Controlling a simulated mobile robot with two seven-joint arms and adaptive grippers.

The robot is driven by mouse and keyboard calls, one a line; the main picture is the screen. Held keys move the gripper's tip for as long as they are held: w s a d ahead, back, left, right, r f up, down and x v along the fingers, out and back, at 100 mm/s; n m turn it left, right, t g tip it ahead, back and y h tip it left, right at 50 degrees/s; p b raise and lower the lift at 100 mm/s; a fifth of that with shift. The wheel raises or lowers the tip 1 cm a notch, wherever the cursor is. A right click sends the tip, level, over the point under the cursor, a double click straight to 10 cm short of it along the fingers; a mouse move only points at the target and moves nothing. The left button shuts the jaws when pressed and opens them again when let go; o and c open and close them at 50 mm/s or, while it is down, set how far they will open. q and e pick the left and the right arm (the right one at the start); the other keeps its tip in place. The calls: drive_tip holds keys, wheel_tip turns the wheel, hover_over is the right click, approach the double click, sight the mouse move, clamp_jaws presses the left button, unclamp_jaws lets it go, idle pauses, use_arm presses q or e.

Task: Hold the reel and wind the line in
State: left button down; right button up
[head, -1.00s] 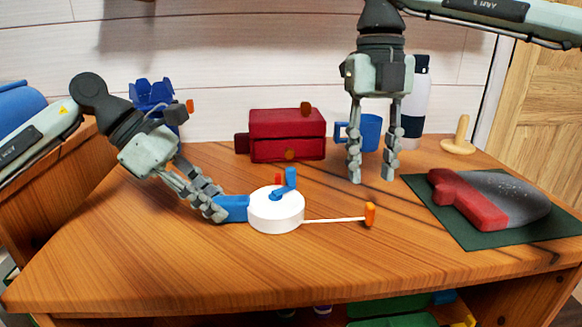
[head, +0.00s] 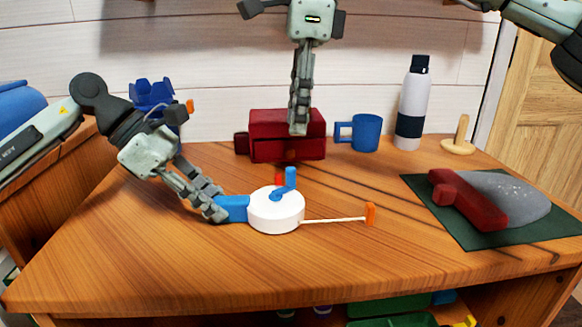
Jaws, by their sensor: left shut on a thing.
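The reel (head: 275,212) is a white drum lying on the wooden table, with a blue handle (head: 233,208) on its left side. A blue crank with an upright knob (head: 290,178) sits on its top. A pale line (head: 335,220) runs out right from the drum to an orange end piece (head: 370,214). My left gripper (head: 220,211) is shut on the blue handle. My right gripper (head: 298,130) points down above and behind the crank knob, apart from it, in front of the red box. Its fingers overlap edge-on, so their opening is hidden.
Behind stand a red box (head: 266,125), a blue mug (head: 366,132), a white and dark bottle (head: 411,110) and a wooden peg stand (head: 459,140). A red and grey object (head: 515,195) lies on a dark green mat (head: 435,205) at right. The table's front is clear.

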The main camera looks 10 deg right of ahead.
sight(292, 169)
drive_tip(key=f, duration=0.9)
drive_tip(key=shift+a, duration=0.4)
drive_tip(key=shift+c, duration=0.2)
clamp_jaws()
